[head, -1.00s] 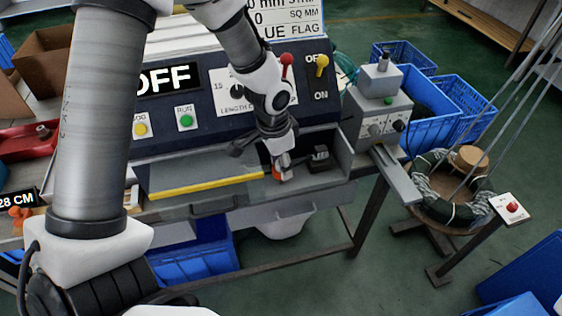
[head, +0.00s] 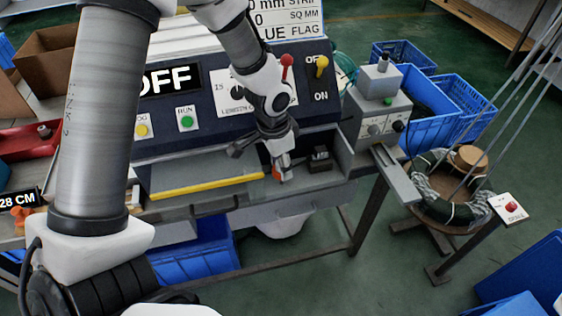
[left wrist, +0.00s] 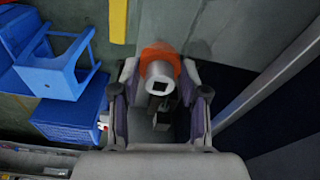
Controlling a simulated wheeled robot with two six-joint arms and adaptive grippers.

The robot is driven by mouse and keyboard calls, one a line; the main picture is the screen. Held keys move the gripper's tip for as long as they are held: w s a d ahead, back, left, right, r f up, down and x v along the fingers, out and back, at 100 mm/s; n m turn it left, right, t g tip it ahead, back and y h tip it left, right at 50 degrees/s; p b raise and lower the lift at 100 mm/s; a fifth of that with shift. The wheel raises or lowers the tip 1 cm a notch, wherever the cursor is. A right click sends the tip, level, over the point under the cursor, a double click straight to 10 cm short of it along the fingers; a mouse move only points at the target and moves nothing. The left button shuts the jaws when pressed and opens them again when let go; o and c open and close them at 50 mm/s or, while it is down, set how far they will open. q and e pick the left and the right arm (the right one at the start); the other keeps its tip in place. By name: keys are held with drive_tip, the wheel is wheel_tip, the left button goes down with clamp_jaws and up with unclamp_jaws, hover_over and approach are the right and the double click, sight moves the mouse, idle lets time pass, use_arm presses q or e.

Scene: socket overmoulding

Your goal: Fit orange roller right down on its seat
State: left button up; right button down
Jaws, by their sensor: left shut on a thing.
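The orange roller (left wrist: 158,54) is between the fingers of my left gripper (left wrist: 158,92) in the left wrist view. A pale grey end with a square hole faces that camera. In the head view, my left gripper (head: 281,160) points down into the open bay at the front of the machine, shut on the roller, and only a small orange patch (head: 276,172) of it shows. I cannot make out the seat or tell whether the roller touches it. My right gripper is not in view.
A small black block (head: 320,158) stands right of the gripper in the bay. A yellow-edged cover (head: 207,186) lies to the left. A grey box with knobs (head: 376,118) stands at the right. The switch panel (head: 205,105) rises behind.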

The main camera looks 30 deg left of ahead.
use_arm(q)
drive_tip(key=shift+f+b, duration=1.4)
drive_tip(key=shift+f, duration=0.5)
drive_tip(key=o, duration=1.2)
drive_tip(key=r, duration=0.4)
drive_tip(key=s+r, duration=0.1)
drive_tip(key=r, duration=0.7)
drive_tip(key=shift+s+a, duration=0.15)
drive_tip(key=shift+a, duration=0.2)
